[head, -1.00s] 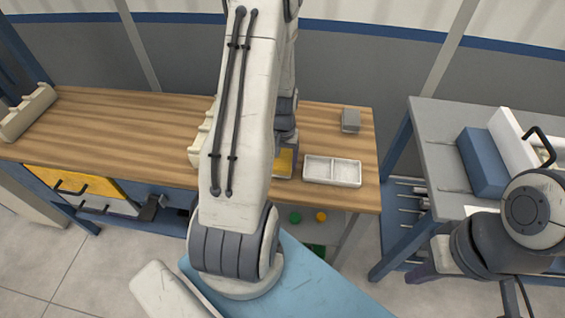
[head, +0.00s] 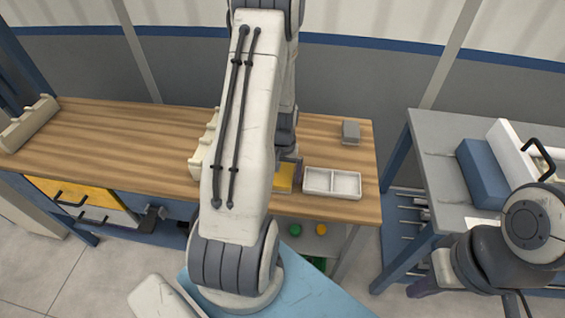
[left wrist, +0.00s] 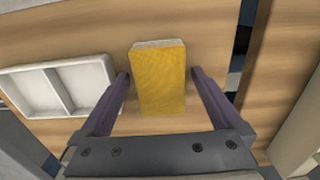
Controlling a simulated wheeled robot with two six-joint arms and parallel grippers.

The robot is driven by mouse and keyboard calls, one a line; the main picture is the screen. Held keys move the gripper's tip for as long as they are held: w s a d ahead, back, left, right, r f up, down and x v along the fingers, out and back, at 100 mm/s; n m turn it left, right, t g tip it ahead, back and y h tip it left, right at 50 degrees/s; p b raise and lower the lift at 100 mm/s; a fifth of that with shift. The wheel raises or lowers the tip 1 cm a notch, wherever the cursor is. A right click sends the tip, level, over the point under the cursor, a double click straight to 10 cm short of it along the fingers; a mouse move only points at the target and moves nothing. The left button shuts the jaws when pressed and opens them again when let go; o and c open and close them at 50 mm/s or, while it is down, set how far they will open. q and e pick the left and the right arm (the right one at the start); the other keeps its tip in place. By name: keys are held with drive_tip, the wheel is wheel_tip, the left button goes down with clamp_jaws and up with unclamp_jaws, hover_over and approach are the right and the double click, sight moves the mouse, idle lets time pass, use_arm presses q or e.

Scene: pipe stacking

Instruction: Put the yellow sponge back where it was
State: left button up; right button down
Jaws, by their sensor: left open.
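The yellow sponge (head: 284,179) is at the front part of the wooden table, just left of the white two-compartment tray. In the left wrist view the sponge (left wrist: 161,85) has a yellow face and a pale far end. My left gripper (left wrist: 160,75) is open, with one purple finger on each side of the sponge and a gap on both sides. In the head view my left gripper (head: 291,163) is partly hidden by my own arm. My right gripper (head: 425,287) shows only partly at the lower right, away from the sponge; its jaws are unclear.
The white tray (head: 332,183) stands close to the sponge. A grey block (head: 351,132) lies behind it. A cream rack (head: 205,143) is left of the sponge, partly behind my arm. A blue box (head: 483,172) sits on the grey right-hand table.

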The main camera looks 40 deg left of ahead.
sight(283, 176)
use_arm(q)
wheel_tip(283, 176, up, 11)
drive_tip(key=shift+r, duration=0.15)
drive_tip(key=s+d+r+m, duration=0.1)
drive_tip(key=d+r+m, duration=0.2)
drive_tip(key=d, duration=0.7)
drive_tip(key=s+d+r+m, duration=0.1)
drive_tip(key=d+r+m, duration=0.3)
drive_tip(key=d, duration=0.6)
drive_tip(key=s+d+r+m+h, duration=0.1)
drive_tip(key=s+d+r+m, duration=0.2)
drive_tip(key=s+d+m, duration=0.3)
drive_tip(key=s+d, duration=0.4)
drive_tip(key=s, duration=0.4)
drive_tip(key=shift+d+m, duration=0.35)
drive_tip(key=shift+m, duration=0.05)
